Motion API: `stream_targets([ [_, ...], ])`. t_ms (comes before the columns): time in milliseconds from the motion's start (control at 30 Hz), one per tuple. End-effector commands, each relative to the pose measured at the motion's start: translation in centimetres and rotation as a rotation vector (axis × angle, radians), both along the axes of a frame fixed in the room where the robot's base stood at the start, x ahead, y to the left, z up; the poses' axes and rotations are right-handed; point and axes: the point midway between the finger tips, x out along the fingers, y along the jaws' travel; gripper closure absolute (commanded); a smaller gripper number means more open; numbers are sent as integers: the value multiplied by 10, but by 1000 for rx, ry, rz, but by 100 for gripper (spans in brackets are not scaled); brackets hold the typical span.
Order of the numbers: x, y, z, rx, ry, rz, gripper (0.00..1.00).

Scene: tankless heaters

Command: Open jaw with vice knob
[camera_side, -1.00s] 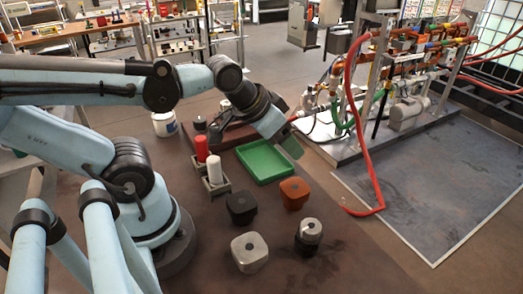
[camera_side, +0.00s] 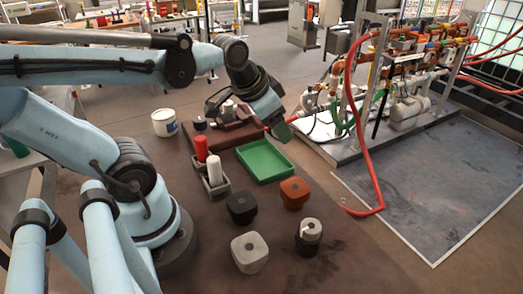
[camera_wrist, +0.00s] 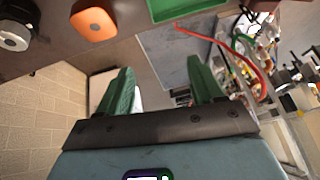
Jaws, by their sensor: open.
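A grey device (camera_side: 216,106), which looks like the vice, sits on a dark red board (camera_side: 222,137) behind the green tray. It is small and partly hidden by my wrist, so I cannot make out its jaw or knob clearly. My gripper (camera_side: 281,131) hangs in the air near the tray's far edge, to the right of the board. In the wrist view my gripper (camera_wrist: 162,82) has its two green fingers spread wide with nothing between them. The vice cannot be made out in the wrist view.
The green tray (camera_side: 265,178) is empty. A holder with red (camera_side: 201,148) and white (camera_side: 214,168) cylinders stands left of it. Black (camera_side: 241,207), orange (camera_side: 295,192) and grey (camera_side: 250,253) blocks and a silver-topped dark block (camera_side: 309,237) stand in front. A red hose (camera_side: 372,185) runs right.

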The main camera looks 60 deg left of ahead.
Motion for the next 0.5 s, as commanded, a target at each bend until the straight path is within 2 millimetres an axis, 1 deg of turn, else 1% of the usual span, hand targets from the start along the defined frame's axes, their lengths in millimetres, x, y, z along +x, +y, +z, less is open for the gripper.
stream_targets([
  [33,3,24,6,34,47,1,33],
  [133,2,70,13,91,154,-38,33],
  [233,-6,115,19,118,260,-92,33],
  [267,-10,129,20,121,291,-110,33],
  [300,-16,148,21,121,330,-133,33],
  [367,-26,175,23,114,384,-172,33],
  [400,-34,191,23,105,415,-198,33],
  [500,-55,226,23,75,475,-263,33],
])
